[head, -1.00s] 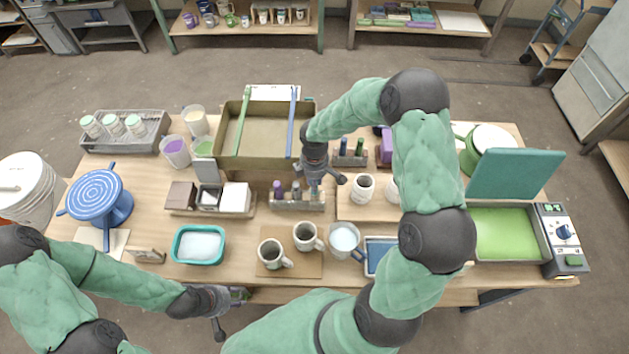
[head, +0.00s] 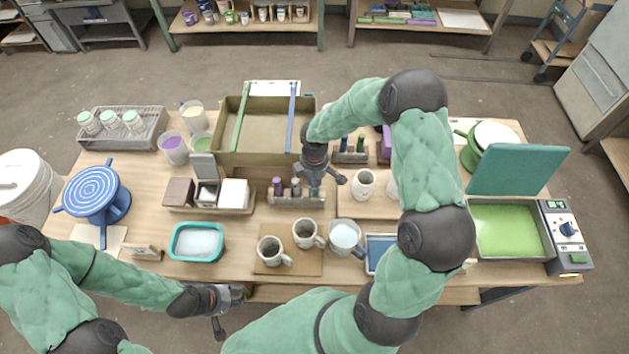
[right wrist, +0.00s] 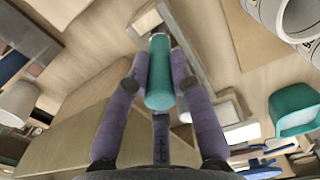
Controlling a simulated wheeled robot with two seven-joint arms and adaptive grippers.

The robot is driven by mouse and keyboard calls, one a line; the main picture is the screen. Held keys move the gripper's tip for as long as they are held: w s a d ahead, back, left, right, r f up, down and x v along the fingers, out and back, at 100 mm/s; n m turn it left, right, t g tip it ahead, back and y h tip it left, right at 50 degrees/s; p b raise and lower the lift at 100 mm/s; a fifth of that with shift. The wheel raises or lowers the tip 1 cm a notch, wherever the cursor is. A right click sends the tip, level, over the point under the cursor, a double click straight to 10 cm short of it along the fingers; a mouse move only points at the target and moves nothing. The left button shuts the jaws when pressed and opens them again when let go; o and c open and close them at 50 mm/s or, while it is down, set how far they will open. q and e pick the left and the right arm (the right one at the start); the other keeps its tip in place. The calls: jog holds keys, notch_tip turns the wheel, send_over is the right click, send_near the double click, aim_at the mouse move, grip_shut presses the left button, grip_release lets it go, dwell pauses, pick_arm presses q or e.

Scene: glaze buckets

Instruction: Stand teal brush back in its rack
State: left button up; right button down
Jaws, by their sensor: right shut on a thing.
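The teal brush (right wrist: 159,75) is between the fingers of my right gripper (right wrist: 158,82) in the right wrist view, gripped by its handle. In the head view my right gripper (head: 316,188) is over the right end of the front grey rack (head: 287,201), which holds a purple-handled brush (head: 277,184) and a grey-handled one (head: 296,186). The rack also shows beyond the teal brush in the right wrist view (right wrist: 194,62). I cannot tell whether the brush's lower end is seated in a slot. My left gripper (head: 230,309) is empty and open at the table's front edge.
A second rack (head: 348,157) with brushes stands behind. An olive tray (head: 262,165) is behind left. Mugs (head: 305,235) stand in front on a board, with a teal tub (head: 197,258) to their left. A white jar (head: 363,184) is close right of my gripper.

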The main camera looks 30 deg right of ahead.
jog(key=shift+f+b, duration=0.6)
jog(key=shift+f, duration=0.2)
dwell(0.9)
jog(key=c, duration=0.6)
grip_release()
jog(key=shift+r, duration=0.1)
jog(key=shift+r+p, duration=2.7)
jog(key=shift+r, duration=0.75)
